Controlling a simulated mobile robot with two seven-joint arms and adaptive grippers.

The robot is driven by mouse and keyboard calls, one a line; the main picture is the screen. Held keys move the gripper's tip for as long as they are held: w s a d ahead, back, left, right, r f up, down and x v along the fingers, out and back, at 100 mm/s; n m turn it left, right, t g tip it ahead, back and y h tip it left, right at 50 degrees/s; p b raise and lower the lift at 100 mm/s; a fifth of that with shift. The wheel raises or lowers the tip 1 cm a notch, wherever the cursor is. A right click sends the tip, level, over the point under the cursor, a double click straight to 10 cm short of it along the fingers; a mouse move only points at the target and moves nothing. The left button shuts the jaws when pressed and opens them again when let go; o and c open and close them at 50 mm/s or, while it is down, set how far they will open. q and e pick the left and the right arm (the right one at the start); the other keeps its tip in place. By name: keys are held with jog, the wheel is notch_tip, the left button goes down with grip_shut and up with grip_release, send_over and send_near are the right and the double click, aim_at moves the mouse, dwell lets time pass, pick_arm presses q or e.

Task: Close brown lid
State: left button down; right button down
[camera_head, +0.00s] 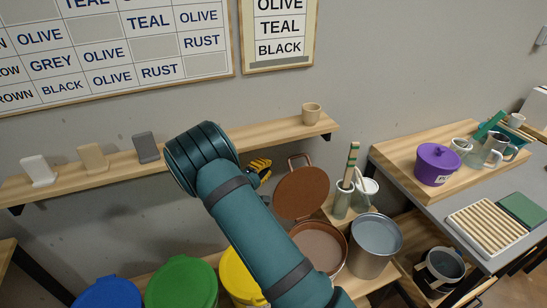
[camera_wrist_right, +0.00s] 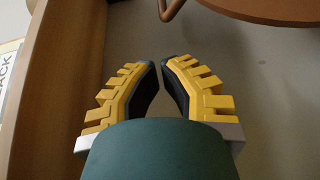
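The brown lid (camera_head: 302,193) stands raised and tilted back at the rear of the brown bin (camera_head: 320,247), whose opening is uncovered. A loop handle (camera_head: 300,160) sits at the lid's upper edge. In the right wrist view, the lid's edge (camera_wrist_right: 275,8) and part of its handle (camera_wrist_right: 172,8) show at the top. My right gripper (camera_head: 264,170) is just left of the lid and apart from it, below the shelf. Its yellow fingers (camera_wrist_right: 160,66) nearly meet at the tips, with nothing between them. My left gripper is not in view.
A wooden shelf (camera_head: 225,153) with a cup (camera_head: 311,114) runs along the wall above. A grey bin (camera_head: 375,243) and a bottle with brushes (camera_head: 343,200) stand right of the brown bin. Yellow, green (camera_head: 182,284) and blue lids are at left. My right arm hides part of the row.

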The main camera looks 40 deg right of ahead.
jog(key=b+x, duration=0.1)
jog(key=x, duration=0.8)
jog(key=shift+f, duration=0.1)
jog(key=shift+s, duration=0.1)
